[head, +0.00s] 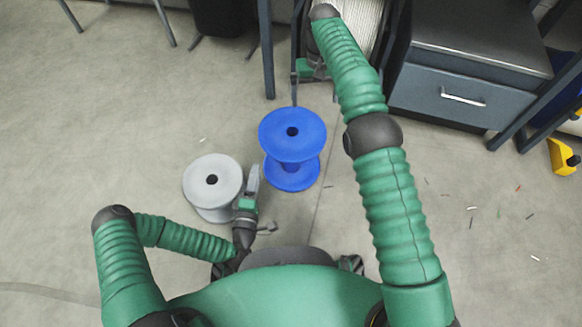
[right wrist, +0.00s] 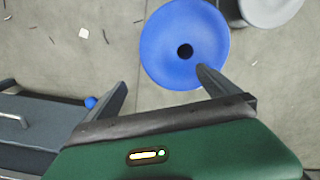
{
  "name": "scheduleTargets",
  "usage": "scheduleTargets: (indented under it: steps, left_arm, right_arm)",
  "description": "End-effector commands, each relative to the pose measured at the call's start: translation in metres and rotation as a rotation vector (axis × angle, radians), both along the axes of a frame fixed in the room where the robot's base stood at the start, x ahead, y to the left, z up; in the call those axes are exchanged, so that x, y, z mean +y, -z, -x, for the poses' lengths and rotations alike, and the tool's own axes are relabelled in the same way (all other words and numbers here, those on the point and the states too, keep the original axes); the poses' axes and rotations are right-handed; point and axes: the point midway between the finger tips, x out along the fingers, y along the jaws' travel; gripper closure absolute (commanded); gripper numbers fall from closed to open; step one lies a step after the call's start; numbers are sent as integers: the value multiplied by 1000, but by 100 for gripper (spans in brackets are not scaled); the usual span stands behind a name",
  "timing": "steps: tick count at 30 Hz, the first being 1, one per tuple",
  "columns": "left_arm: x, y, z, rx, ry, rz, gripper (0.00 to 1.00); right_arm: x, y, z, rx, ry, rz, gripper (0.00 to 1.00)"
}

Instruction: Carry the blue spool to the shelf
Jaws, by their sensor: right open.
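The blue spool (head: 292,135) stands upright on the floor in the middle of the head view. In the right wrist view its round top flange and dark centre hole show at the upper middle (right wrist: 165,45). My right gripper (head: 313,88) is open and empty, just behind the spool in the head view; its jaws point toward the spool's side in the wrist view, apart from it as far as I can tell. My left gripper (head: 253,178) is low between the grey spool (head: 212,175) and the blue one. Its jaw gap is not clear. I cannot pick out the shelf with certainty.
A dark metal frame holding a white wound reel (head: 357,22) stands at the top, partly behind my right arm. A dark drawer cabinet (head: 462,102) is to its right. A yellow object (head: 562,156) and small scraps lie on the right floor. The left floor is mostly clear.

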Motion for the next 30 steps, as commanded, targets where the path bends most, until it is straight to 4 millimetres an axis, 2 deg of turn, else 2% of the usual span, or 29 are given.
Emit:
scheduleTargets:
  steps: [1,7,14,17,30]
  left_arm:
    - [4,11,0,-11,-32,30,62]
    - [8,6,1,-21,-58,57,62]
    - [8,7,-4,-21,-56,54,62]
    - [6,7,-15,-21,-56,53,62]
    - [-4,7,-102,-20,-55,52,62]
  right_arm:
    - [1,13,-1,1,-1,0,0]
    - [5,9,0,1,-2,6,0]
    - [4,14,0,4,-2,7,0]
    - [4,26,0,5,-2,7,0]
    - [3,114,1,4,-2,7,0]
